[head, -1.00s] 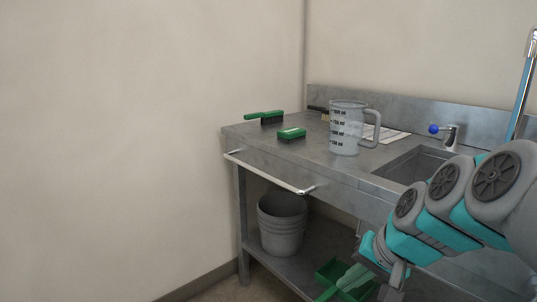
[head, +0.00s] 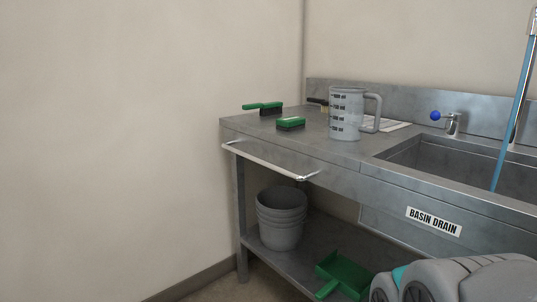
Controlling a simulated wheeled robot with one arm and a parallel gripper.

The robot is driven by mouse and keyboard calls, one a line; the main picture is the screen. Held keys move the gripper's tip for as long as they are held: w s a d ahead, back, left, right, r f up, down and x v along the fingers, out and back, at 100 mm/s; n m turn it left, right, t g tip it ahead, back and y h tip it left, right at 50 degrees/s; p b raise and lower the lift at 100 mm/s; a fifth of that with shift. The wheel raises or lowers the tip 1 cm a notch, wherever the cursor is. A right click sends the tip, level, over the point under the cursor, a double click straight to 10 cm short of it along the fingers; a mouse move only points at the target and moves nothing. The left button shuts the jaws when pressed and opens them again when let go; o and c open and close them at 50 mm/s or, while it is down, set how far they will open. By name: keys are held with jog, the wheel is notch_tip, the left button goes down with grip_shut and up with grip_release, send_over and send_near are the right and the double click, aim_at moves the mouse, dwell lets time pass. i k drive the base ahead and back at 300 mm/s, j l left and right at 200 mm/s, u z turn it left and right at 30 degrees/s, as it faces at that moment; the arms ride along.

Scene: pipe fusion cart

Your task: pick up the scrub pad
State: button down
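The scrub pad looks to be the small green block with a dark underside (head: 291,123), lying flat on the steel counter (head: 262,131) near its left front part. A green brush with a handle (head: 263,106) lies just behind and left of it. My gripper is out of the picture. Only part of my arm shows at the bottom right, low in front of the counter and well away from the pad.
A measuring jug (head: 346,113) stands right of the pad, with a dark-handled brush (head: 317,102) behind. A rail (head: 265,163) runs along the counter's front left. The sink (head: 450,160) is at right. Stacked buckets (head: 281,222) and a green dustpan (head: 345,275) are below.

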aim_at(290, 123)
jog(key=i+j+z, duration=0.3)
jog(key=j, duration=0.3)
jog(key=i+j+z, duration=0.3)
jog(key=j, duration=0.4)
jog(key=i+j+z, duration=0.15)
jog(key=i+j, duration=0.1)
jog(key=j, duration=0.1)
